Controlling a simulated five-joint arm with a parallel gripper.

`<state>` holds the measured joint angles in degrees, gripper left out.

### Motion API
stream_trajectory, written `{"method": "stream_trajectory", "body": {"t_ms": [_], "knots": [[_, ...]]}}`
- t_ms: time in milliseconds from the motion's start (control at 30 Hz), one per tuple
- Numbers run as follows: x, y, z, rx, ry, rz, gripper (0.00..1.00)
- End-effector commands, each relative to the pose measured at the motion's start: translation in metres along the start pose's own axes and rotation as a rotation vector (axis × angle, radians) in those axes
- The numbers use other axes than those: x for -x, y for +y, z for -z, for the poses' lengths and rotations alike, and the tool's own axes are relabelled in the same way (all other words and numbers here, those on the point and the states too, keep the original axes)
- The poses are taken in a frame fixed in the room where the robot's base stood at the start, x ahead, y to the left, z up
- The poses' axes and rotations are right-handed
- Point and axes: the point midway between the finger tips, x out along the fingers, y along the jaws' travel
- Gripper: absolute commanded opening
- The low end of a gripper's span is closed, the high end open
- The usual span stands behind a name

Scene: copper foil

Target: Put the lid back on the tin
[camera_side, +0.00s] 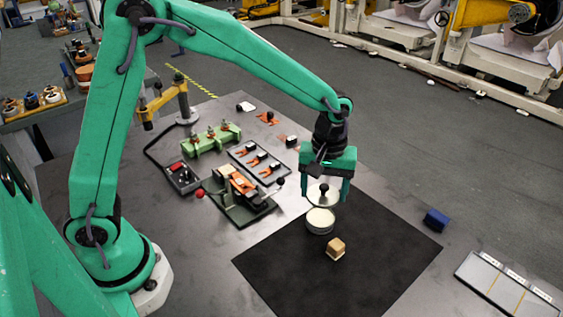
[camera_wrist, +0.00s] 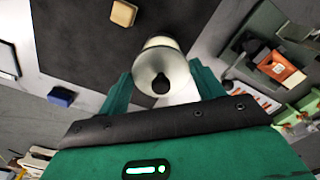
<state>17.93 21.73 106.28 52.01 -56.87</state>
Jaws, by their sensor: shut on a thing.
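The tin (camera_side: 319,226) is a short pale cylinder standing upright on the black mat, its cream top facing up. The lid (camera_side: 323,198) is a light grey disc with a black knob. My gripper (camera_side: 325,193) is shut on the lid, a finger at either side, and holds it above the tin. In the wrist view the lid (camera_wrist: 150,70) sits between the fingers (camera_wrist: 163,84) with its knob towards the camera. The tin (camera_wrist: 160,42) shows partly past the lid's upper edge; the rest is hidden. I cannot tell the exact gap between them.
A wooden block (camera_side: 336,249) stands on the black mat (camera_side: 385,240), close in front of the tin. A blue block (camera_side: 436,219) lies off the mat's right corner. A green vise-like fixture (camera_side: 237,199) with red-knobbed lever stands left. The mat's front and right are clear.

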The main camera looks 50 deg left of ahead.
Motion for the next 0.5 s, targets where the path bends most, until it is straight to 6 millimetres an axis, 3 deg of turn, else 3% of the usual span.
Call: {"method": "stream_trajectory", "body": {"t_ms": [500], "knots": [[-0.0057, 0.0, 0.006, 0.004, -0.001, 0.001, 0.45]]}}
